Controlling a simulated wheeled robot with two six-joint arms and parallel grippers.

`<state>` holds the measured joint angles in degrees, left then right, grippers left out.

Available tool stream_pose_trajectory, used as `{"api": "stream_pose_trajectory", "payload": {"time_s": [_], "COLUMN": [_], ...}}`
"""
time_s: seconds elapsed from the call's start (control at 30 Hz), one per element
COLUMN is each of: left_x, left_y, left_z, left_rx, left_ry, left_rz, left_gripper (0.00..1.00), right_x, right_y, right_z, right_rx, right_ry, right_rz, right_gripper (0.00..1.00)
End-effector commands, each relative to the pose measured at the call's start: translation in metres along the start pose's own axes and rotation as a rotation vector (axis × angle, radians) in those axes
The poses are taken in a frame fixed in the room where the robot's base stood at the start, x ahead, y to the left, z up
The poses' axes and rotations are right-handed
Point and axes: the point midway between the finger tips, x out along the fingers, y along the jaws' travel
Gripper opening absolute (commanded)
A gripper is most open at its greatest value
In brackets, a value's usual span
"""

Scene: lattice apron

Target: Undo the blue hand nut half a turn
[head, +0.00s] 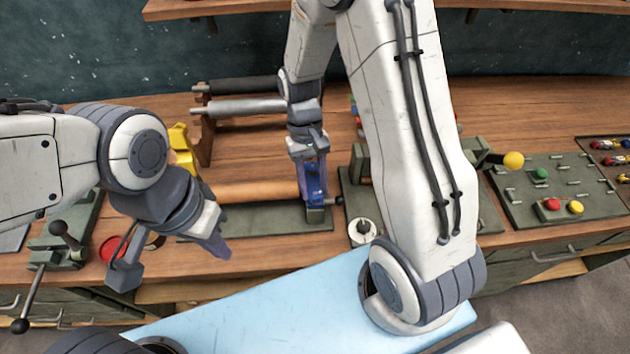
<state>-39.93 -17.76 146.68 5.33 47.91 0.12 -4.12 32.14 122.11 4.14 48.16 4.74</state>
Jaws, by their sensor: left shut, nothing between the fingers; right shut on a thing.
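The blue hand nut (315,186) is at the right end of a copper-coloured roller (255,191) on a green base plate (275,218). My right gripper (312,170) reaches down from the top and is shut on the blue nut, hiding part of it. How far the nut is turned cannot be told. My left gripper (222,252) is shut and empty in front of the roller's left part, pointing down and to the right, apart from the nut.
A rack with dark and silver rollers (240,106) stands behind. A yellow part (181,140) is at the left. A green panel with coloured knobs (550,190) is at the right. A lever with a yellow knob (513,160) sticks out beside my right arm.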

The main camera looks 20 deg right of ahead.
Motion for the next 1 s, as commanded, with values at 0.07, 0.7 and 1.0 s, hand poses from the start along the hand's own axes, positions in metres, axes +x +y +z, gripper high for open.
{"api": "stream_pose_trajectory", "payload": {"time_s": [0.07, 0.7, 1.0], "left_x": [-0.0024, -0.0046, -0.0045], "left_y": [0.0002, 0.0003, 0.0003], "left_z": [-0.0001, -0.0003, -0.0002], "left_rx": [0.000, 0.001, 0.001], "left_ry": [0.000, 0.000, 0.000], "left_rz": [0.000, 0.000, 0.000], "left_gripper": [0.00, 0.00, 0.00], "right_x": [-0.0014, -0.0010, -0.0007], "right_y": [-0.0006, -0.0015, -0.0014], "right_z": [-0.0004, -0.0011, -0.0008], "right_rx": [-0.039, -0.126, -0.124], "right_ry": [0.003, 0.004, 0.003], "right_rz": [0.017, 0.052, 0.051], "right_gripper": [0.00, 0.00, 0.73]}}
